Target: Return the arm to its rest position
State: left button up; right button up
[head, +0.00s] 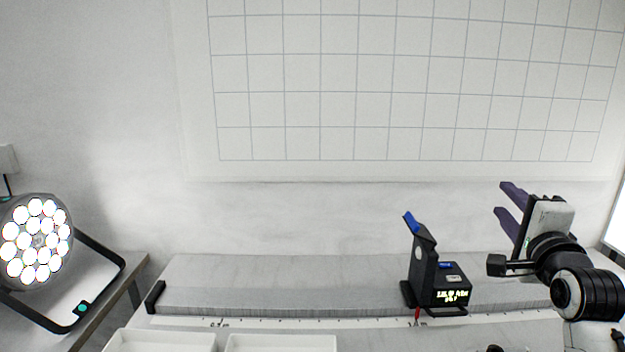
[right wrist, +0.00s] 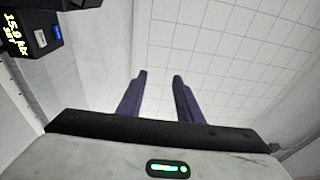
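My right gripper (head: 506,205) is at the right of the head view, raised beside the wall. Its two purple fingers point up and to the left. In the right wrist view the fingers of the right gripper (right wrist: 160,78) stand apart with nothing between them, and the gridded wall lies beyond. My left gripper is not in view.
A black meter (head: 424,275) with a lit display stands on the grey bench (head: 290,275), left of my right gripper. A lit par can (head: 38,240) is at far left. White trays (head: 280,343) sit in front. The bench middle is clear.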

jog(key=s+d+r+n+h, duration=0.2)
jog(key=s+d+r+h, duration=0.15)
jog(key=d+r, duration=0.55)
jog(key=s+d+r+n+h, duration=0.3)
jog(key=s+d+r, duration=0.3)
jog(key=d, duration=0.4)
jog(key=w+a+f+n+g+y, duration=0.1)
jog(key=a+f+n+g+y, duration=0.4)
jog(key=f, duration=1.2)
jog(key=a+f+n+t+y, duration=0.1)
jog(key=a+f+n, duration=0.2)
jog(key=f+n, duration=0.95)
jog(key=s+a+f+n+g+y, duration=0.1)
jog(key=s+a+f+n+g, duration=0.15)
jog(key=s+f, duration=0.75)
jog(key=s+a+f+n+g+y, duration=0.2)
jog(key=s+a+f+n, duration=0.15)
jog(key=s+f, duration=0.6)
jog(key=s+a+f+n+g+y, duration=0.1)
jog(key=s+a+f+n+g, duration=0.15)
jog(key=s+f, duration=0.75)
jog(key=w+a+f+m+y, duration=0.1)
jog(key=a+m, duration=0.3)
jog(key=a, duration=0.6)
jog(key=w+a+f+m+t, duration=0.1)
jog(key=a+f+m, duration=0.3)
jog(key=a, duration=0.7)
jog(key=shift+w+a+f+m+y, duration=0.25)
jog(key=shift+a+f+m+y, duration=0.1)
jog(key=shift+m, duration=0.25)
